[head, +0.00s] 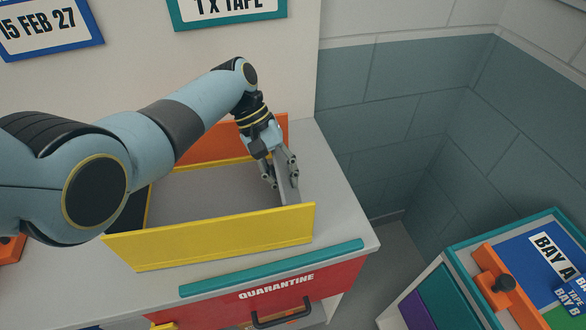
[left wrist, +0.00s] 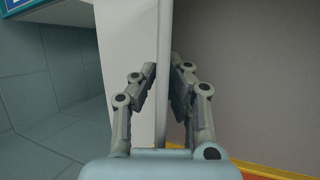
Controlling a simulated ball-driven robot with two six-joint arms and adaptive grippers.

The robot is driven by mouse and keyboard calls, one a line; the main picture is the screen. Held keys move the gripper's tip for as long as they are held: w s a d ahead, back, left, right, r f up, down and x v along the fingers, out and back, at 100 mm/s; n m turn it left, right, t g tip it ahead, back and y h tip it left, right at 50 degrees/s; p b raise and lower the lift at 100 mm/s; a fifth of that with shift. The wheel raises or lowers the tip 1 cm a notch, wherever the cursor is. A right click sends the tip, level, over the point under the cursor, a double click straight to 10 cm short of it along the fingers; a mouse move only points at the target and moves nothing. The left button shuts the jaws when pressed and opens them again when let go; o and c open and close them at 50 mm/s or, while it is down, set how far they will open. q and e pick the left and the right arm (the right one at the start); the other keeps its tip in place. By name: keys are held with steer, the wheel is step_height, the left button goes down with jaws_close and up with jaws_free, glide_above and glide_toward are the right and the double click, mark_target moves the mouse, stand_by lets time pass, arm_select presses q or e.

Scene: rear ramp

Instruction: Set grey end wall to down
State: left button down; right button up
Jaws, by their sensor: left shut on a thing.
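An open box stands on the light counter in the head view, with a yellow front wall (head: 210,238), an orange back wall (head: 205,146) and a grey floor (head: 205,193). Its grey end wall (head: 287,178) stands upright at the right end. My left gripper (head: 281,184) reaches down over that wall from above, one finger on each side, shut on it. In the left wrist view the wall shows edge-on as a narrow strip (left wrist: 164,45) between the fingers of my left gripper (left wrist: 163,78). The fingers hide part of the wall. My right gripper is out of view.
A teal strip (head: 272,268) runs along the counter's front edge, above a red quarantine drawer (head: 300,285) with a black handle. Bare counter (head: 335,205) lies right of the box. A separate unit with a blue top (head: 530,262) stands at lower right.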

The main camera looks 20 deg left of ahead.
arm_select(q)
steer(key=shift+s+a+f+m+t+h, duration=0.15)
steer(key=shift+s+a+f+t+h, duration=0.15)
steer(key=shift+h, duration=0.3)
steer(key=shift+s+a+f+m+t+h, duration=0.1)
steer(key=shift+a+m+t+h, duration=0.1)
steer(key=shift+a+h, duration=0.3)
steer(key=shift+d, duration=0.1)
steer(key=c, duration=1.4)
jaws_free()
steer(key=shift+c, duration=0.2)
steer(key=s+v, duration=0.1)
steer(key=v, duration=1.1)
steer(key=shift+w, duration=0.45)
